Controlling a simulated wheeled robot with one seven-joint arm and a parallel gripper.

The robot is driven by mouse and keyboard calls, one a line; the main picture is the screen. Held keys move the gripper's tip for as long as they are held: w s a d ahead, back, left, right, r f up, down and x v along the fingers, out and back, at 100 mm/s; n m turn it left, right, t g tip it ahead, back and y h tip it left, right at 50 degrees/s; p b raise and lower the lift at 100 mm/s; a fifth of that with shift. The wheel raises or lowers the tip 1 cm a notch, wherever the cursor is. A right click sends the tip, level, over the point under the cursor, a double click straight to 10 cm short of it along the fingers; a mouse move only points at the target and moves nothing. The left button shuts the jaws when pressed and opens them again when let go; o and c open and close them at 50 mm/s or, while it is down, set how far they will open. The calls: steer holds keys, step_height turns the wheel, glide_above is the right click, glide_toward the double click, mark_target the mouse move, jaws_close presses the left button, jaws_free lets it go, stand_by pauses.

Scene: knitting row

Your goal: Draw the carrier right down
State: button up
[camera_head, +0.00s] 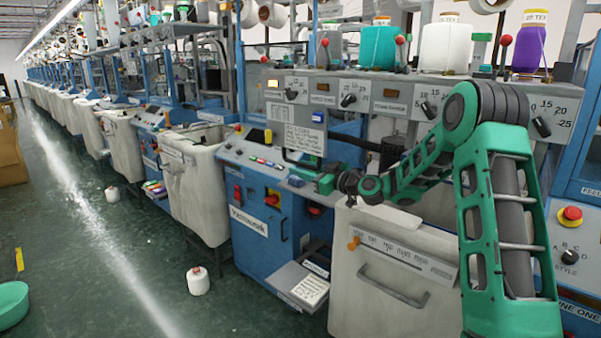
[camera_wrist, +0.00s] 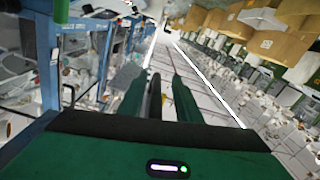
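I cannot tell for sure which part is the carrier. My gripper (camera_head: 324,182) is at the front of the blue knitting machine (camera_head: 262,200), just below a white notice plate (camera_head: 304,127). A black bar (camera_head: 298,160) runs beside it under the plate. In the wrist view the two green fingers of my gripper (camera_wrist: 160,92) stand apart. A dark upright strip (camera_wrist: 155,97) shows between them, nearer the left finger, with a gap to the right finger. I cannot tell whether it touches either finger. The fingertips are small and partly hidden in the head view.
A white bin (camera_head: 395,290) with a scale strip and an orange knob (camera_head: 353,243) stands below my arm. Another white bin (camera_head: 195,185) stands left of the machine. Yarn cones (camera_head: 447,45) stand on top. A white cone (camera_head: 198,281) is on the floor; the left aisle is mostly clear.

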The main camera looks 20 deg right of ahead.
steer(key=v, duration=1)
steer(key=shift+s, duration=0.2)
